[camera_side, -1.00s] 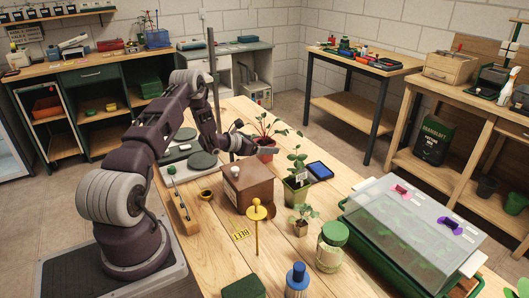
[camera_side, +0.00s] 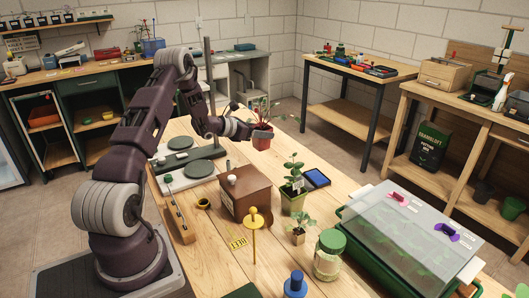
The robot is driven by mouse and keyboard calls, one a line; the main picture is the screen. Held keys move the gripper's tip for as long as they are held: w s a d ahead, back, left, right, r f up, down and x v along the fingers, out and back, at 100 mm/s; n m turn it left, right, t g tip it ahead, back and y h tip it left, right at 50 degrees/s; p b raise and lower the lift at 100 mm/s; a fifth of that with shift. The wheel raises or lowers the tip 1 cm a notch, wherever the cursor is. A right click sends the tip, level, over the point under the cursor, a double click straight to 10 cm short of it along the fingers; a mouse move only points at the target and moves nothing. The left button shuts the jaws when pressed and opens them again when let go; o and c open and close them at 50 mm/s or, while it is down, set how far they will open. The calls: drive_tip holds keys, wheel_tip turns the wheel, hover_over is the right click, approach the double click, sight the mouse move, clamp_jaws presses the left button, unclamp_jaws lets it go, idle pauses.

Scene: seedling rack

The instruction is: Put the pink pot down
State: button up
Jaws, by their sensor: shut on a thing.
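The pink pot (camera_side: 262,138) looks reddish and holds a leafy plant with thin stems. It is at the far side of the wooden table, upright or nearly so, and appears to be held above the tabletop. My gripper (camera_side: 250,130) reaches it from the left and is shut on it. The fingers are small and partly hidden against the pot. A dark grey stand (camera_side: 190,158) with round green pads lies left of the pot, below my arm.
A brown box (camera_side: 245,190) stands nearer on the table (camera_side: 205,245). A green potted plant (camera_side: 293,203), a blue-topped tray (camera_side: 317,178), a small seedling pot (camera_side: 298,236) and a lidded propagator (camera_side: 400,230) are to the right.

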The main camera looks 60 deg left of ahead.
drive_tip(key=s+d+r+m+g+h, duration=0.1)
drive_tip(key=s+d+m+h, duration=0.2)
drive_tip(key=d, duration=0.8)
drive_tip(key=s+d+r+m+g+h, duration=0.2)
drive_tip(key=s+d+m+h, duration=0.2)
drive_tip(key=d, duration=0.8)
drive_tip(key=s+d+r+m+g+h, duration=0.2)
drive_tip(key=s+d+m+h, duration=0.2)
drive_tip(key=d, duration=0.8)
drive_tip(key=shift+s+d+h, duration=0.25)
drive_tip(key=shift+h, duration=0.05)
